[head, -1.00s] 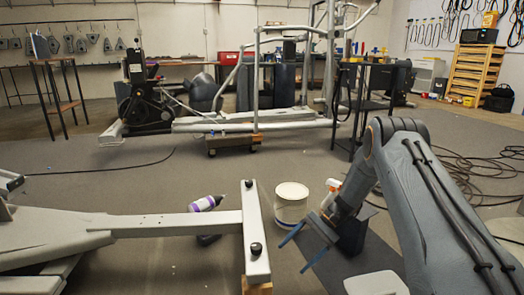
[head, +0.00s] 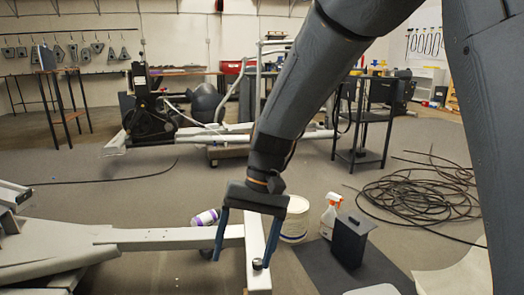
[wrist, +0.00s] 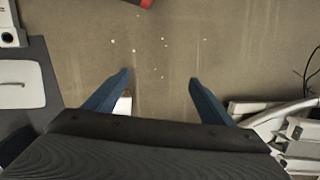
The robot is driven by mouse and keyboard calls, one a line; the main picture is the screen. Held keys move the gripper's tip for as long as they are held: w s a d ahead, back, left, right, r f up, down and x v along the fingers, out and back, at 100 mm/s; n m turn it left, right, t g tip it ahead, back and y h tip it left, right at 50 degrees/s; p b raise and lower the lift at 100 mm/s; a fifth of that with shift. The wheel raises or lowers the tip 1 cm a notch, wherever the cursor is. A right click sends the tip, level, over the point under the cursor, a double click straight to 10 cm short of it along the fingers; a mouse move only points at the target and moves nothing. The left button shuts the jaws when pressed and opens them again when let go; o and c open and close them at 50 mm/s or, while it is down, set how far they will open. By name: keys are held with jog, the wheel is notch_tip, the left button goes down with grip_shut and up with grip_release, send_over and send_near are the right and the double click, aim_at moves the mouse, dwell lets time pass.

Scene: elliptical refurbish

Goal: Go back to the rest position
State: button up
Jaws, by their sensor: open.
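My gripper (head: 242,240) hangs pointing down in the head view, in front of the end bar of the pale metal frame (head: 170,236). Its two blue fingers are spread apart with nothing between them. In the wrist view my gripper (wrist: 160,88) is also open, with bare speckled floor beyond the fingertips. Part of a pale metal frame (wrist: 300,135) lies at the right of that view.
A white bucket (head: 295,222), a spray bottle (head: 331,213) and a dark box (head: 350,240) stand right of my gripper. A purple-banded bottle (head: 205,218) lies left. Black cable (head: 420,200) coils on the floor at right. An elliptical machine (head: 150,110) stands behind.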

jog(key=s+d+r+n+t+h+p, duration=0.1)
jog(key=s+r+n+t, duration=0.2)
jog(key=s, duration=0.7)
jog(key=s+d+r+n+p, duration=0.2)
jog(key=s+r, duration=0.2)
jog(key=s, duration=0.6)
jog(key=d+r+m+p, duration=0.2)
jog(key=d+r+p, duration=0.4)
jog(key=r+p, duration=0.3)
jog(key=d+r+m+h+p, duration=0.1)
jog(key=d+r+p, duration=0.6)
jog(key=p, duration=0.9)
jog(key=d+r+m+p, duration=0.3)
jog(key=d+r+p, duration=0.4)
jog(key=r+p, duration=0.5)
jog(key=shift+w+r+h+p, duration=0.35)
jog(key=shift+w+r+h, duration=0.05)
jog(key=shift+r, duration=0.1)
